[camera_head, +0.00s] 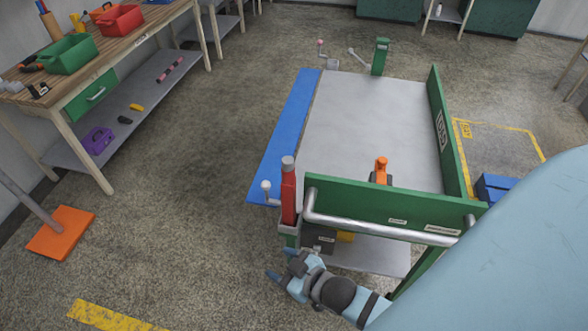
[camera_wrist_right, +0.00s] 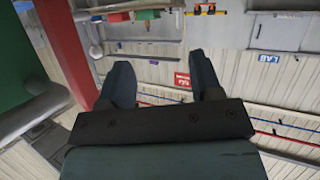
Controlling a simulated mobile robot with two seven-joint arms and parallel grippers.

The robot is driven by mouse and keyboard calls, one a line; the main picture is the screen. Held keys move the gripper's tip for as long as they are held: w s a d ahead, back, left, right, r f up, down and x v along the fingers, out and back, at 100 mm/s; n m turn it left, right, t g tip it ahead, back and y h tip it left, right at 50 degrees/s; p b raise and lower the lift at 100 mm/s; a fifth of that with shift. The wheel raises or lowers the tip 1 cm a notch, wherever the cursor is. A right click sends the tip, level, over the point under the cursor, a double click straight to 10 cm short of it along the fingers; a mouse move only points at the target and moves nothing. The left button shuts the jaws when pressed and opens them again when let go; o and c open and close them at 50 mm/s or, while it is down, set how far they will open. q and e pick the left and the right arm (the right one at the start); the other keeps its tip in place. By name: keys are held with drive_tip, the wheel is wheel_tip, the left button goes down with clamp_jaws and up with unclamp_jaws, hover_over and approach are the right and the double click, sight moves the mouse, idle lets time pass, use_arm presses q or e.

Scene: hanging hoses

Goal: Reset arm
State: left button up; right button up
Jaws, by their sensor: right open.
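My right gripper (camera_head: 281,264) is beside the near left corner of the green cart, just below the red post (camera_head: 288,195). It also shows in the right wrist view (camera_wrist_right: 162,76), with its two dark fingers spread and nothing between them. In that view the red post (camera_wrist_right: 66,45) and part of the green cart (camera_wrist_right: 22,65) are close on the left. I cannot tell whether the gripper touches the cart. My right arm comes in from the lower right. My left gripper is not in view.
The cart has a grey deck (camera_head: 360,130), a blue side flap (camera_head: 288,130), a silver handle rail (camera_head: 380,230) and an orange-handled tool (camera_head: 381,168). A workbench (camera_head: 135,40) with green and red bins stands at the left. The floor left of the cart is mostly clear.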

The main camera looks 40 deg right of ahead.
drive_tip(key=shift+s+d+f+m+g+h+p, duration=0.1)
drive_tip(key=shift+s+f+m+g+p, duration=0.25)
drive_tip(key=shift+s, duration=0.35)
drive_tip(key=shift+s+d+f+m+g+h+p, duration=0.15)
drive_tip(key=shift+s+g+p, duration=0.15)
drive_tip(key=shift+s+p, duration=0.35)
drive_tip(key=shift+s+f+m+g+h+p, duration=0.1)
drive_tip(key=shift+s+f+m+g+p, duration=0.2)
drive_tip(key=shift+s, duration=0.5)
